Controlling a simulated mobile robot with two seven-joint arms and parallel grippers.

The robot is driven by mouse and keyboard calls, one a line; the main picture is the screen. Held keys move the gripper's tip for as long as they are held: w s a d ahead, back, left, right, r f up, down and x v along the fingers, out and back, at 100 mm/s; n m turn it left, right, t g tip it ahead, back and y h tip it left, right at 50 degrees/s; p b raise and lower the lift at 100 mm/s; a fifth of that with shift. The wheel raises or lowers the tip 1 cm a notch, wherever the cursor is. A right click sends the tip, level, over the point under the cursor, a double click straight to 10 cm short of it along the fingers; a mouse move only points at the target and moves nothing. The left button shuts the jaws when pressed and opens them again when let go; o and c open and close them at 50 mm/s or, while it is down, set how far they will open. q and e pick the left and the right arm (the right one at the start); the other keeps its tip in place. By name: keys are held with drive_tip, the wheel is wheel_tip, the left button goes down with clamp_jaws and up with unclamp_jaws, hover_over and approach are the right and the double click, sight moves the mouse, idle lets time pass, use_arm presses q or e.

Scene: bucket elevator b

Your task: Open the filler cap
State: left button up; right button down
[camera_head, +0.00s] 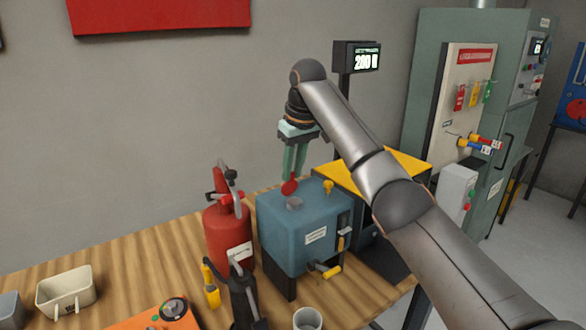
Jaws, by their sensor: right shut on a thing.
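A blue box-shaped unit (283,228) stands on the wooden table. A red cap (289,187) is at the top of it, tilted, just above a small grey filler opening (295,203). My right gripper (292,174) points down from above with its green fingers shut on the red cap. I cannot tell whether the cap still touches the unit by a hinge. My left gripper is not in view.
A red fire extinguisher (227,235) stands close left of the unit. A yellow-topped unit (399,164) and a display post (358,58) are behind it. A grey cup (307,320), an orange device (155,318) and a beige bin (66,291) are in front and left.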

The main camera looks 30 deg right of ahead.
drive_tip(key=c, duration=0.7)
unclamp_jaws()
drive_tip(key=shift+f, duration=0.1)
drive_tip(key=v, duration=1.2)
drive_tip(key=shift+s+r, duration=0.1)
drive_tip(key=shift+r, duration=0.15)
